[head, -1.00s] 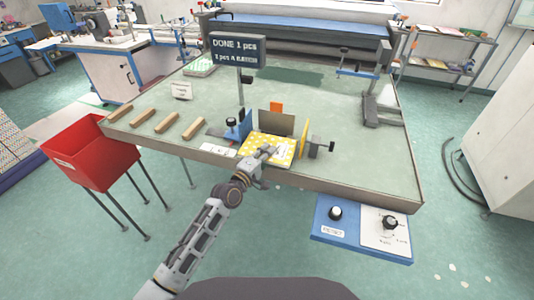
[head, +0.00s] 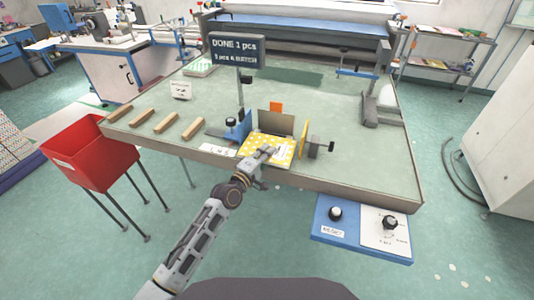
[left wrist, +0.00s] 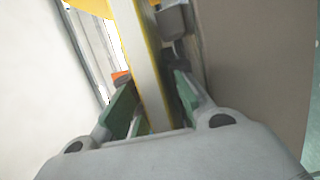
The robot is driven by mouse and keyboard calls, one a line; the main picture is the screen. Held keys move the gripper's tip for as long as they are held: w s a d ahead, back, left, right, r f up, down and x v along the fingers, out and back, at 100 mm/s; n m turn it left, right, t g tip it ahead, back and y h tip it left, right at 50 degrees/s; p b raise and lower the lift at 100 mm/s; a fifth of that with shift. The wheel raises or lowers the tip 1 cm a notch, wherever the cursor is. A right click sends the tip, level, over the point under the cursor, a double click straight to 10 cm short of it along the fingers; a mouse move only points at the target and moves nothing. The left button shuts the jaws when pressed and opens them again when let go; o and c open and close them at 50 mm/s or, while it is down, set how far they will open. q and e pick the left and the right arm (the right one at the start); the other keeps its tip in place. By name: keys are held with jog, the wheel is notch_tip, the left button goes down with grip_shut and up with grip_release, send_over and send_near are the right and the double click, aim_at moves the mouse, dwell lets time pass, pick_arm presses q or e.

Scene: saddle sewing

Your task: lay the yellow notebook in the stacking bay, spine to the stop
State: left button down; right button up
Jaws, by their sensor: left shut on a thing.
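The yellow notebook (head: 257,149) with white dots lies in the stacking bay at the front edge of the table. My left gripper (head: 268,153) is shut on its near edge. In the left wrist view the notebook (left wrist: 142,65) shows edge-on between the two green-padded fingers (left wrist: 150,110). The bay has a grey-brown upright plate (head: 276,122) at the back, a blue guide (head: 239,128) on the left and a yellow guide (head: 304,139) on the right. I cannot tell whether the notebook touches the back plate. My right gripper is not in view.
A sign (head: 237,50) reading "DONE 1 pcs" stands behind the bay. Several wooden bars (head: 167,121) lie to the left. A red bin (head: 91,152) stands off the table's left end. A blue control panel (head: 335,229) hangs at the front right. The table's right middle is clear.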

aim_at(264, 163)
pick_arm(q)
jog(key=shift+f, duration=0.2)
dwell(0.4)
jog(key=c, duration=1.4)
grip_release()
jog(key=shift+o, duration=0.2)
jog(key=shift+f, duration=0.1)
jog(key=shift+s+f, duration=0.15)
jog(key=shift+f, duration=0.4)
jog(key=shift+s, duration=0.2)
jog(key=shift+s+d+p+v, duration=0.15)
jog(key=shift+p+v, duration=0.15)
jog(key=shift+v, duration=0.55)
jog(key=shift+s+d+p+v, duration=0.15)
jog(key=shift+p+v, duration=0.15)
jog(key=shift+v, duration=0.5)
jog(key=shift+s+r, duration=0.1)
jog(key=shift+s+a+r, duration=0.1)
jog(key=shift+s+a, duration=0.1)
jog(key=shift+s, duration=0.1)
